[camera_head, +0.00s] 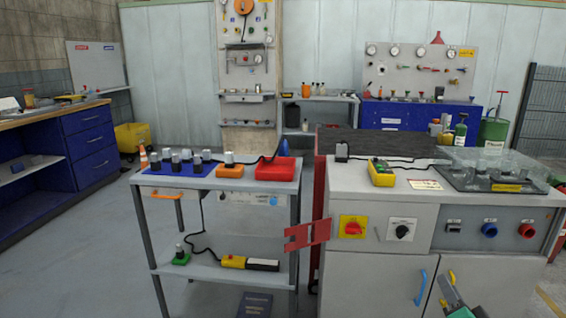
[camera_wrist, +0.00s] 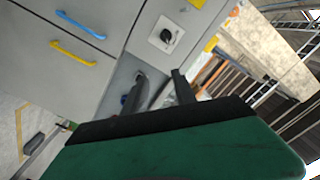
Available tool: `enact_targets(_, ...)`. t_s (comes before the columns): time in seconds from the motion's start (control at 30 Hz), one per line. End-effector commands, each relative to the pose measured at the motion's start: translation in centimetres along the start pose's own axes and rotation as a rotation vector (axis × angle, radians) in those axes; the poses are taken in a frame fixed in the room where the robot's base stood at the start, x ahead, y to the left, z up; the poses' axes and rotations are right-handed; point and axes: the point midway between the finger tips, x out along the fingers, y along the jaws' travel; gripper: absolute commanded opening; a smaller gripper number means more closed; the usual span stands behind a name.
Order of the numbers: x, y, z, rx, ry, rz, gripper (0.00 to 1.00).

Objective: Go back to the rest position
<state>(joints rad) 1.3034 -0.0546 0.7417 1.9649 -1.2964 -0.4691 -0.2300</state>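My gripper (camera_head: 450,283) shows at the lower right of the head view, in front of the grey doors of the workbench cabinet (camera_head: 375,283). In the wrist view my gripper (camera_wrist: 160,84) has its two dark fingers apart, with nothing seen held between them. The green housing behind the fingers fills the bottom of that view. Most of the arm is outside the head view.
A cart (camera_head: 215,272) stands left of the workbench, with several dark cylinders, an orange block and a red block (camera_head: 275,169) on top. A red bracket (camera_head: 307,235) sticks out at the workbench's left side. Floor (camera_head: 85,270) is clear at left.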

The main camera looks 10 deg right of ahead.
Motion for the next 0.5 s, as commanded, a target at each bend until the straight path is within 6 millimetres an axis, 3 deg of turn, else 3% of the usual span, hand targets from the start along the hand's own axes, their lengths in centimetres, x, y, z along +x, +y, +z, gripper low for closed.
enact_targets(0.27,1.3,-3.8,1.8,-0.068,-0.143,-0.013,0.33)
enact_targets(0.37,1.8,-5.8,3.1,-0.103,-0.218,-0.022,0.33)
enact_targets(0.5,2.2,-9.9,5.7,-0.178,-0.369,-0.039,0.33)
